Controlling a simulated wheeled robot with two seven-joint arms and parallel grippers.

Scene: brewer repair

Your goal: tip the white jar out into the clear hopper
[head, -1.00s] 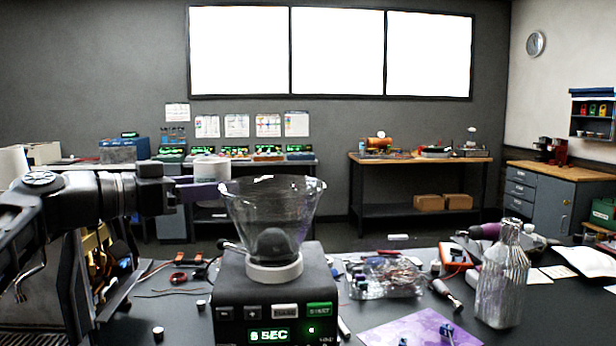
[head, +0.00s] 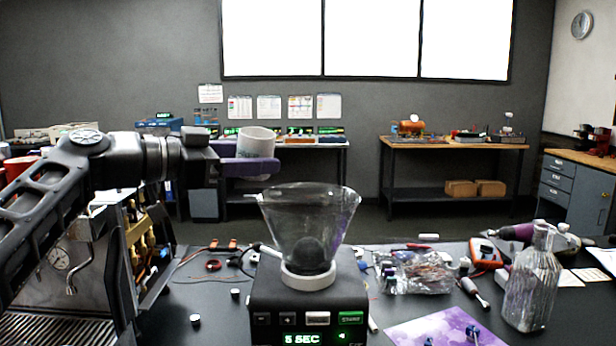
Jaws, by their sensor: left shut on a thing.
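The clear hopper (head: 305,225) sits on top of a dark grinder base (head: 310,300) with a white collar at its foot. A dark rounded shape shows low inside it. My left gripper (head: 250,166) comes in from the left with purple fingers shut on the white jar (head: 257,143). The jar is held above and slightly left of the hopper rim, apart from it, and looks close to upright with a slight tilt. Its contents cannot be seen. My right gripper is not in view.
An espresso machine (head: 62,270) stands at the left. Small caps and cables are scattered on the dark table.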

